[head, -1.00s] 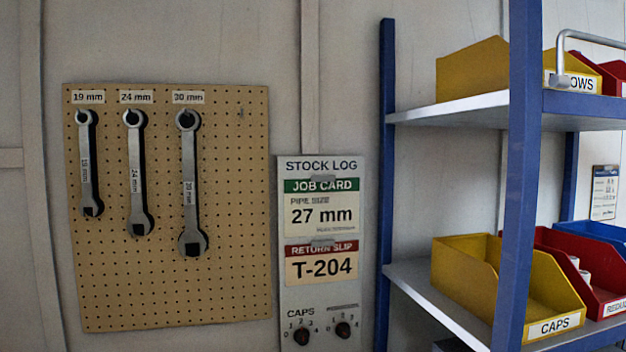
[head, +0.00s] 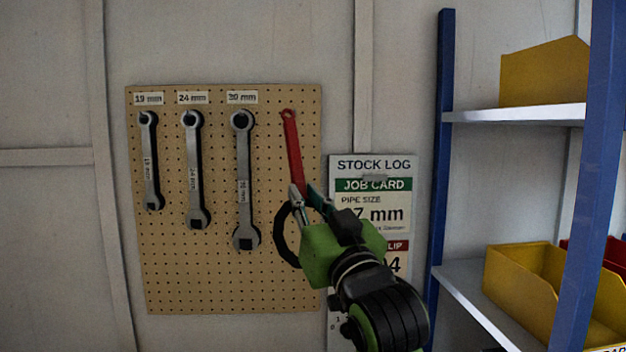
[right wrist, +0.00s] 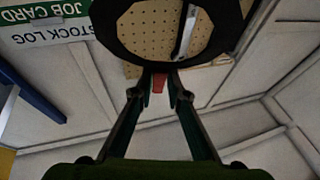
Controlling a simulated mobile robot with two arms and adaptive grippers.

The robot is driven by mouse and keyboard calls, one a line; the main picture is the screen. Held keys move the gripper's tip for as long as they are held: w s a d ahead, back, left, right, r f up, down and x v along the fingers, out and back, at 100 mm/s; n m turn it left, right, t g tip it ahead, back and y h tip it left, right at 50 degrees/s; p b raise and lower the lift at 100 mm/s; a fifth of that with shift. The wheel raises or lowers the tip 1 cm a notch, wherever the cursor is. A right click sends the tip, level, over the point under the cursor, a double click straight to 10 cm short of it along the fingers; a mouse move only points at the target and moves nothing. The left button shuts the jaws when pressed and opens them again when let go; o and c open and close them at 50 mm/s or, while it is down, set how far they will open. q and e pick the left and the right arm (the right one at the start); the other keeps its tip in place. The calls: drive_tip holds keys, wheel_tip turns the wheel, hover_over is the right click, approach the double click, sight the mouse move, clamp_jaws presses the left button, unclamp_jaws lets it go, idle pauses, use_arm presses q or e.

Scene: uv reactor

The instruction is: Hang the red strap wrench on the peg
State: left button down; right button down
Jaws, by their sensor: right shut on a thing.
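The red strap wrench (head: 292,145) is upright in front of the right part of the pegboard (head: 215,290), its holed red handle end at the top and its black strap loop (head: 282,243) below. My right gripper (head: 308,197) is shut on the lower part of the red handle. In the right wrist view the red handle (right wrist: 158,83) shows between the fingertips, with the black loop (right wrist: 120,45) beyond them. The bare peg is not visible; the handle's top covers that spot. I cannot tell whether the hole is around the peg. My left gripper is out of view.
Labelled wrenches hang left of it: 19 mm (head: 150,165), 24 mm (head: 195,170) and 30 mm (head: 243,185). The stock log board (head: 375,165) is right of the pegboard, partly behind my right arm. A blue-post shelf (head: 446,130) with yellow bins stands farther right.

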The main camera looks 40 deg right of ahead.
drive_tip(key=shift+s+d+r+h, duration=0.2)
drive_tip(key=shift+s+r+h, duration=0.05)
drive_tip(key=shift+r, duration=0.25)
drive_tip(key=shift+s+d+r+h, duration=0.15)
drive_tip(key=shift+s+r+h, duration=0.1)
drive_tip(key=shift+r, duration=0.25)
drive_tip(key=shift+w, duration=0.1)
drive_tip(key=shift+w+d+f+b, duration=0.2)
drive_tip(key=shift+w+d+b, duration=0.35)
drive_tip(key=shift+w, duration=0.3)
drive_tip(key=w+d+b, duration=0.1)
drive_tip(key=w+d, duration=0.2)
drive_tip(key=w, duration=0.3)
drive_tip(key=shift+d+f+b, duration=0.35)
drive_tip(key=shift+d+b, duration=0.05)
drive_tip(key=shift+w+d+f, duration=0.15)
drive_tip(key=shift+w+f, duration=0.05)
drive_tip(key=shift+w, duration=0.05)
drive_tip(key=shift+w+f, duration=0.1)
drive_tip(key=shift+w, duration=0.1)
